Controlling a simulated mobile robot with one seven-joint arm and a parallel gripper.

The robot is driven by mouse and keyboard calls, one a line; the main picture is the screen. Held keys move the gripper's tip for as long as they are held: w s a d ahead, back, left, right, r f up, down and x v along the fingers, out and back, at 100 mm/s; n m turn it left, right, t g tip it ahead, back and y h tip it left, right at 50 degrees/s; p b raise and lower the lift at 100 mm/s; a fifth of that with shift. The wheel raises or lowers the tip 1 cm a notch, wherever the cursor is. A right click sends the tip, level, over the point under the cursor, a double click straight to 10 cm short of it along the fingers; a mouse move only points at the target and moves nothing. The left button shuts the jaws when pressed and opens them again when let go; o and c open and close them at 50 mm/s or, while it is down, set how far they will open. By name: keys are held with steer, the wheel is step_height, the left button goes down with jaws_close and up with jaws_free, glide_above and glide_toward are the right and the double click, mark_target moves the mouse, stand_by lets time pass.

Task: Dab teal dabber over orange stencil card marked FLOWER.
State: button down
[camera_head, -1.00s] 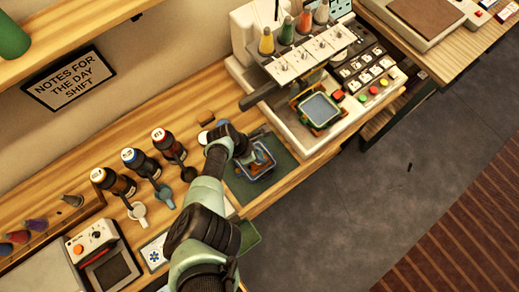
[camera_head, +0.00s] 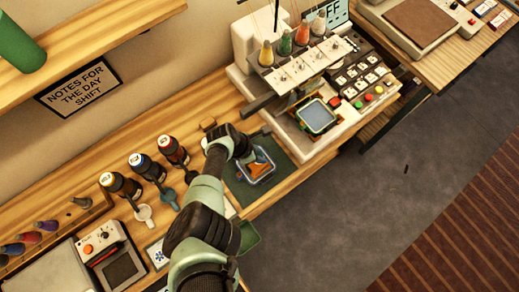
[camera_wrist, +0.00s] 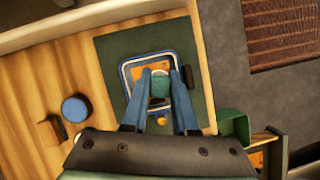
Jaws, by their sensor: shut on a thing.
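The orange stencil card (camera_head: 262,169) lies inside a blue-rimmed frame (camera_wrist: 126,71) on a dark green mat (camera_wrist: 108,50). The orange also shows between my fingers in the wrist view (camera_wrist: 147,70). The word FLOWER cannot be read. My gripper (camera_wrist: 160,82) is shut on the teal dabber (camera_wrist: 160,87), with one blue finger on each side. In the wrist view the dabber overlaps the middle of the card; whether it touches the card cannot be told. In the head view my gripper (camera_head: 246,158) is at the card's upper left and the dabber is hidden.
An embroidery machine (camera_head: 305,75) with spools stands beyond the mat. Several dark bottles (camera_head: 145,165) line the table's left part. A blue disc (camera_wrist: 75,108) and a brown block (camera_wrist: 50,130) lie left of the mat. A green bin (camera_wrist: 235,124) hangs at the table's edge.

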steer(key=shift+w+d+f+b, duration=0.1)
steer(key=shift+w+f+b, duration=0.15)
steer(key=shift+f+b, duration=0.85)
steer(key=shift+w+d+f+b, duration=0.1)
steer(key=shift+w+f+b, duration=0.1)
steer(key=shift+f+b, duration=0.8)
steer(key=shift+w+d+f+b, duration=0.1)
steer(key=shift+w+f+b, duration=0.15)
steer(key=shift+f+b, duration=0.85)
steer(key=shift+r, duration=0.3)
steer(key=shift+s+f+b, duration=0.1)
steer(key=shift+f+b, duration=0.5)
steer(key=shift+b, duration=0.1)
step_height(320, 180, up, 7)
steer(key=p, duration=0.7)
steer(key=shift+r, duration=0.15)
steer(key=shift+f, duration=0.25)
steer(key=f+b, duration=0.2)
steer(key=a+f+b, duration=0.1)
steer(key=b, duration=0.1)
steer(key=f+b, duration=0.2)
steer(key=shift+a+f, duration=0.25)
steer(key=shift+f, duration=0.05)
steer(key=shift+f+b, duration=0.55)
steer(key=shift+f, duration=0.05)
stand_by(0.9)
